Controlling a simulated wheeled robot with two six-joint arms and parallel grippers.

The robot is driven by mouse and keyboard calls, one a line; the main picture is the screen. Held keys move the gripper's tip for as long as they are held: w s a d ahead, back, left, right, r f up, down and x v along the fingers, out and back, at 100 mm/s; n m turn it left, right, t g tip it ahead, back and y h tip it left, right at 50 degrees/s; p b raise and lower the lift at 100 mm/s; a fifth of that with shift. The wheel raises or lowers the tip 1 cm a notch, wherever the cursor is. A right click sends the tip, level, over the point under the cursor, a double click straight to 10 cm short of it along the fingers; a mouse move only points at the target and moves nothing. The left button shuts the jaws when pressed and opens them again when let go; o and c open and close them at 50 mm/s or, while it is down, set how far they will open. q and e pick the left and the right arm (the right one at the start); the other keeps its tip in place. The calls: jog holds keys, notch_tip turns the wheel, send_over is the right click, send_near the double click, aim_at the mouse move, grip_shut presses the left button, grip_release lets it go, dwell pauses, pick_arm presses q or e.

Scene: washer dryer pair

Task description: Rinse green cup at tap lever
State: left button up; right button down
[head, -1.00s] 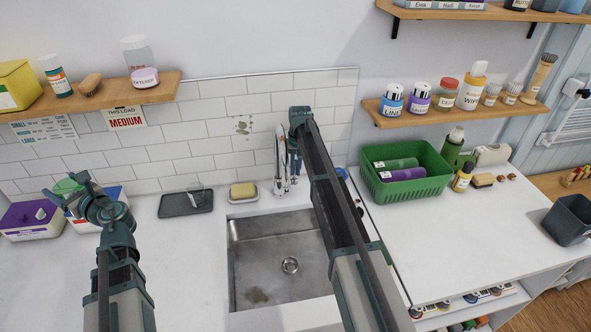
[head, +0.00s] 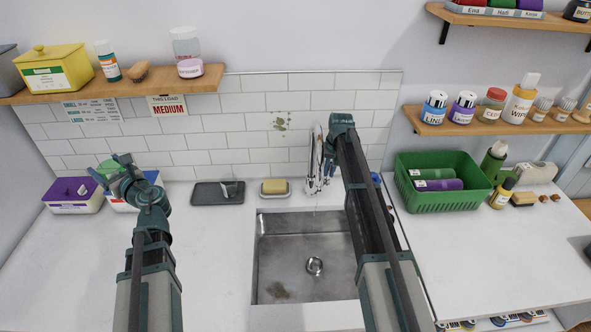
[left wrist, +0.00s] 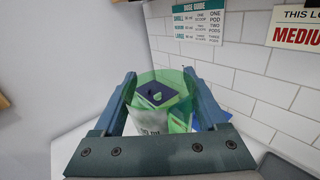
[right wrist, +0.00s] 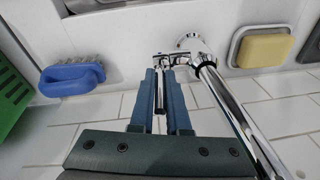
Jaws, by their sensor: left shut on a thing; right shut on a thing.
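The see-through green cup (left wrist: 148,80) is between the fingers of my left gripper (left wrist: 160,100), which is shut on it. In the head view the cup (head: 107,168) is at the left, raised in front of the detergent boxes and well away from the sink. My right gripper (right wrist: 165,90) is shut on the thin chrome tap lever (right wrist: 159,95), beside the tap body. In the head view the tap (head: 313,165) stands behind the sink (head: 285,260). A faint line shows below its spout; I cannot tell clearly if it is water.
A green basket (head: 440,195) stands right of the tap. A wooden shelf (head: 125,83) overhangs the left.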

jog(key=c, duration=0.9)
grip_release()
pick_arm(q)
notch_tip(320, 180, up, 12)
jog(key=p, duration=1.2)
pick_arm(e)
notch_tip(320, 180, up, 12)
jog(key=s, duration=0.1)
jog(key=shift+s+d, duration=0.35)
jog(key=shift+d, duration=0.05)
pick_arm(q)
jog(key=shift+f, duration=0.1)
pick_arm(e)
jog(key=shift+f, duration=0.1)
